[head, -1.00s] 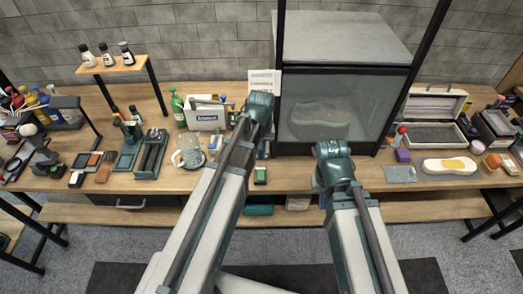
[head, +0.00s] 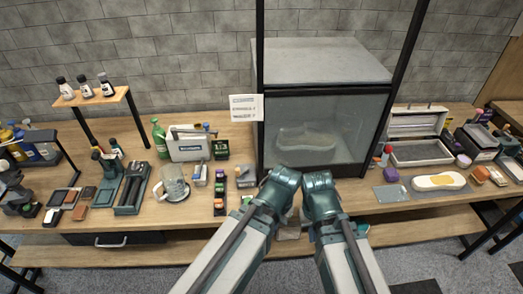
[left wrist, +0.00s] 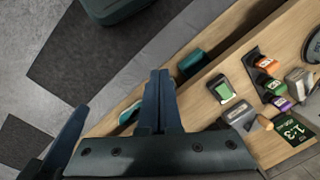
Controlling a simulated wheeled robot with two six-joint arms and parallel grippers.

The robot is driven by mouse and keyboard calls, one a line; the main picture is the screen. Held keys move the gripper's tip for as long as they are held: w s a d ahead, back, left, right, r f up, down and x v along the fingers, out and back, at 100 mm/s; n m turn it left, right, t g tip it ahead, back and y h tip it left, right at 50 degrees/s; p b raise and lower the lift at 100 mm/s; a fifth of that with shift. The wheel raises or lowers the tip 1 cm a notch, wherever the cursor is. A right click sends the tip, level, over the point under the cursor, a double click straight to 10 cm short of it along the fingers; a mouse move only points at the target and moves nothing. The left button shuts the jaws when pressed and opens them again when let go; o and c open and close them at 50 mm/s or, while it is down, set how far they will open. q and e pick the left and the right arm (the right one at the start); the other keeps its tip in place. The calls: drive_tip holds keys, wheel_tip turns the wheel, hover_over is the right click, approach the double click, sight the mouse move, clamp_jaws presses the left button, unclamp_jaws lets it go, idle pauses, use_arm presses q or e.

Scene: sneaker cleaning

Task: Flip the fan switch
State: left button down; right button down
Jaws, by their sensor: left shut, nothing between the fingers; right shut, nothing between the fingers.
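A small dark box with a green face (head: 246,200) lies at the table's front edge, partly hidden by my left arm; it shows clearly in the left wrist view (left wrist: 222,90). A grey box (head: 246,176) stands behind it. I cannot tell for sure which is the fan switch. My left gripper (left wrist: 160,75) is shut and empty, apart from both boxes. Dark blue fingers at the lower left of the left wrist view look like my right gripper (left wrist: 75,120), shut and empty. In the head view my arm links hide the fingertips.
A glass-fronted cabinet (head: 325,105) with a shoe inside stands behind my arms. A rack with coloured labels (head: 220,190) and a glass mug (head: 173,184) are to the left. A sneaker sole (head: 438,182) and an open case (head: 418,150) are to the right.

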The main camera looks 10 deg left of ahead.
sight(248, 200)
use_arm(q)
drive_tip(key=w+a+r+m+t+p, duration=0.2)
drive_tip(key=w+a+r+m+p, duration=0.1)
drive_tip(key=w+a+m, duration=0.7)
drive_tip(key=w+a+r, duration=0.1)
drive_tip(key=w, duration=0.2)
drive_tip(key=shift+w+r+m+t+h+p, duration=0.15)
drive_tip(key=shift+w+m+t+h+p, duration=0.15)
drive_tip(key=shift+m+p, duration=0.1)
drive_tip(key=b+x, duration=1.3)
drive_tip(key=x, duration=0.1)
drive_tip(key=shift+b, duration=0.35)
drive_tip(key=shift+a, duration=0.1)
